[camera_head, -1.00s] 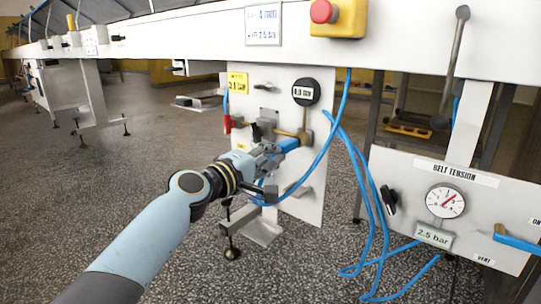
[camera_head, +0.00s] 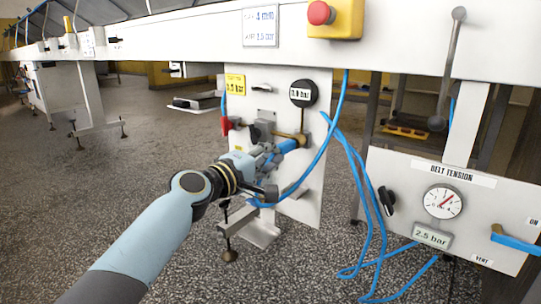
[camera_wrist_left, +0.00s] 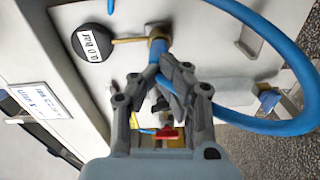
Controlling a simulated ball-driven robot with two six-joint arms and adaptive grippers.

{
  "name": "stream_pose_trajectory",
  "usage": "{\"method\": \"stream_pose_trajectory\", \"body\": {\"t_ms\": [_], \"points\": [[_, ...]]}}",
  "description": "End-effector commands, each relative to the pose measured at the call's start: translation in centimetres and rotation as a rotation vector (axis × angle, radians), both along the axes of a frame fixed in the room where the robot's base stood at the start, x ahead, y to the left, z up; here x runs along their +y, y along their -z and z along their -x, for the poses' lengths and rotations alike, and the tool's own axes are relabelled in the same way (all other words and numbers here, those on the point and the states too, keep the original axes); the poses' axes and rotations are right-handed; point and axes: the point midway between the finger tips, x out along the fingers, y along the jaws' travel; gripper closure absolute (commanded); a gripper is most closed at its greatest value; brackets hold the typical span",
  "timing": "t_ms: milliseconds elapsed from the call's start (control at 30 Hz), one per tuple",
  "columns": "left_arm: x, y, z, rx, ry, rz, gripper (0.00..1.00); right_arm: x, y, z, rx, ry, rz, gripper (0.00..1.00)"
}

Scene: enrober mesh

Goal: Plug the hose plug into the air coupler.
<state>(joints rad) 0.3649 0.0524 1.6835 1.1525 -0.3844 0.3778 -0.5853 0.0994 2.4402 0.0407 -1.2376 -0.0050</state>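In the left wrist view the fingertips (camera_wrist_left: 157,73) lie on either side of this bar, which meets a brass fitting (camera_wrist_left: 158,46). My right gripper is out of view.
A round black gauge (camera_head: 303,93) reading 0.0 bar is above the gripper. More blue hose (camera_head: 375,240) hangs to the right, beside the belt tension panel (camera_head: 410,180). The white beam (camera_head: 200,35) runs above. The floor at left is open.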

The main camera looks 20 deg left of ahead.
Motion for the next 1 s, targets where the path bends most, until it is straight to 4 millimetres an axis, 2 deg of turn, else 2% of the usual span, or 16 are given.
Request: {"method": "stream_pose_trajectory", "body": {"t_ms": [467,800,1000], "points": [[1.3,0.0,3.5,0.0,0.0,-0.001,1.0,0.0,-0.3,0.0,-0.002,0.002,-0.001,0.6],[3.6,0.0,10.1,0.001,0.003,-0.002,1.0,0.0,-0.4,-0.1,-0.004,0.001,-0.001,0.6],[4.5,-0.1,12.8,0.0,0.003,0.001,1.0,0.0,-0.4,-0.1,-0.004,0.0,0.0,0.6]]}}
